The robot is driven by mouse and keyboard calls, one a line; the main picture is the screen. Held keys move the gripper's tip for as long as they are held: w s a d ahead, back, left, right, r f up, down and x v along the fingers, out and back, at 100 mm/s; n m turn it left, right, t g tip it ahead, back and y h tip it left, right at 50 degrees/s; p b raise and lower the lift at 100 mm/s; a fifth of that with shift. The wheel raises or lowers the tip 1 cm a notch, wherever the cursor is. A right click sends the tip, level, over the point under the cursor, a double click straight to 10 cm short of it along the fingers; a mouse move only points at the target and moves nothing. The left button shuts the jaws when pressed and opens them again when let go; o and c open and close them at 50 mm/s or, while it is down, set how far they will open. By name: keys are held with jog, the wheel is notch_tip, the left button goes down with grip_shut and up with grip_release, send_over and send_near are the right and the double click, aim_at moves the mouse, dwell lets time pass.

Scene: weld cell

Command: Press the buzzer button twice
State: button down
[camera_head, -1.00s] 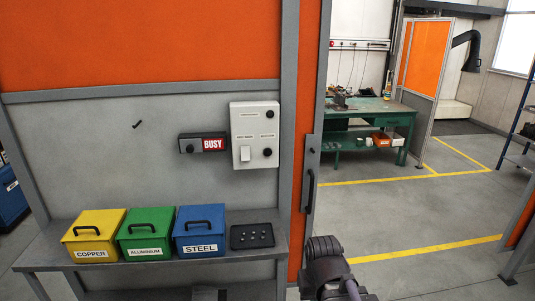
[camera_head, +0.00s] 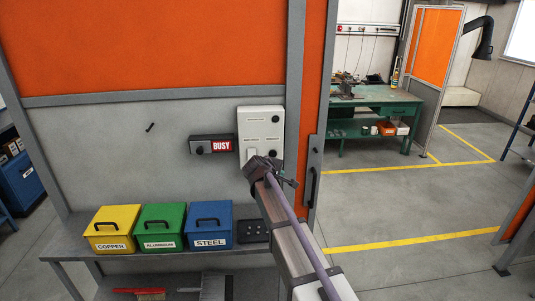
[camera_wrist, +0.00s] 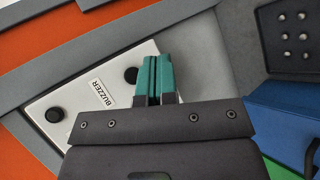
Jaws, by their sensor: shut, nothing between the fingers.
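The white control panel (camera_head: 250,122) is on the grey wall. In the wrist view, its BUZZER label (camera_wrist: 100,94) lies beside a round black button (camera_wrist: 131,75), the buzzer button. This button also shows at the panel's lower right (camera_head: 273,154), just above my gripper in the head view. My gripper (camera_wrist: 155,58) has its teal fingers shut together, with nothing between them. In the wrist view the fingertips appear just right of the button; whether they touch anything cannot be told. A second black button (camera_wrist: 53,115) sits at the panel's far end.
A BUSY sign (camera_head: 221,146) is left of the panel. Below, a shelf holds a yellow bin (camera_head: 112,226), a green bin (camera_head: 160,226), a blue bin (camera_head: 206,226) and a black tray (camera_wrist: 288,20). A door handle (camera_head: 313,184) is to the right.

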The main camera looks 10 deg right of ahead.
aim_at(273, 154)
jog(key=shift+w+r+n+t, duration=0.25)
jog(key=shift+r+n+t, duration=0.05)
jog(key=shift+n, duration=0.3)
jog(key=shift+w, duration=0.15)
jog(key=w, duration=0.8)
jog(key=shift+w+d, duration=0.25)
dwell(1.4)
jog(key=shift+w, duration=0.45)
jog(key=shift+w, duration=0.45)
dwell(0.5)
jog(key=shift+s, duration=0.9)
